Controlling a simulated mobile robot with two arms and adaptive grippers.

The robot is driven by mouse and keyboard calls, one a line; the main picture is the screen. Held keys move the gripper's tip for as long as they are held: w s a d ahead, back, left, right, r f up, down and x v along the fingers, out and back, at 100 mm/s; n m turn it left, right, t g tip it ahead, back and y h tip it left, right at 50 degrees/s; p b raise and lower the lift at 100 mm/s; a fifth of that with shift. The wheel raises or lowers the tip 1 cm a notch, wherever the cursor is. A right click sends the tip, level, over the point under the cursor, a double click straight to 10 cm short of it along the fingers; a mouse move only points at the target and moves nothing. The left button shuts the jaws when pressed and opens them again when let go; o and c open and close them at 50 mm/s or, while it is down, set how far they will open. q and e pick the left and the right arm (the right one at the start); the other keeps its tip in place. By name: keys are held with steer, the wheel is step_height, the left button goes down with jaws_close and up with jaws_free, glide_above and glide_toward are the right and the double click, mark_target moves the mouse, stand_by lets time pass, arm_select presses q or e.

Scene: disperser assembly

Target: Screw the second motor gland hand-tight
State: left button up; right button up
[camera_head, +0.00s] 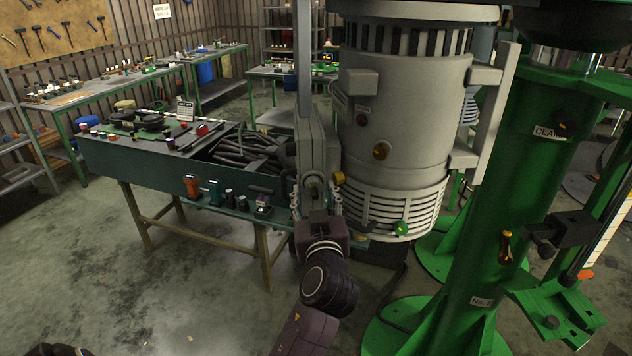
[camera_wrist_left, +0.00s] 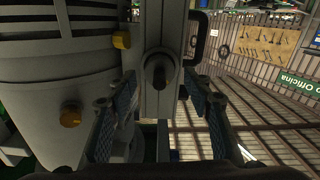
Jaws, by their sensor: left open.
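The large grey motor (camera_head: 400,120) stands upright in the middle of the head view. A round grey fitting (camera_head: 313,186) with a dark stub sits low on the grey box (camera_head: 315,145) at the motor's left side. My left gripper (camera_head: 317,198) is open just below this fitting. In the left wrist view, the fitting (camera_wrist_left: 158,70) lies ahead of the open gripper (camera_wrist_left: 152,97), between the lines of its fingers; I cannot tell whether they touch it. I cannot tell which is the second gland.
A green column stand (camera_head: 475,230) rises close at the right. A workbench with a bin of dark hoses (camera_head: 250,152) and small coloured parts (camera_head: 192,186) stands at the left, close to the motor.

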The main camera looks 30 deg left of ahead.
mark_target(316, 195)
arm_select(q)
steer(key=shift+x, duration=0.9)
steer(key=shift+c, duration=0.2)
steer(key=c, duration=1.1)
steer(key=shift+m, duration=0.8)
steer(key=o, duration=1.1)
steer(key=shift+o, duration=0.2)
steer(key=shift+v, duration=3.75)
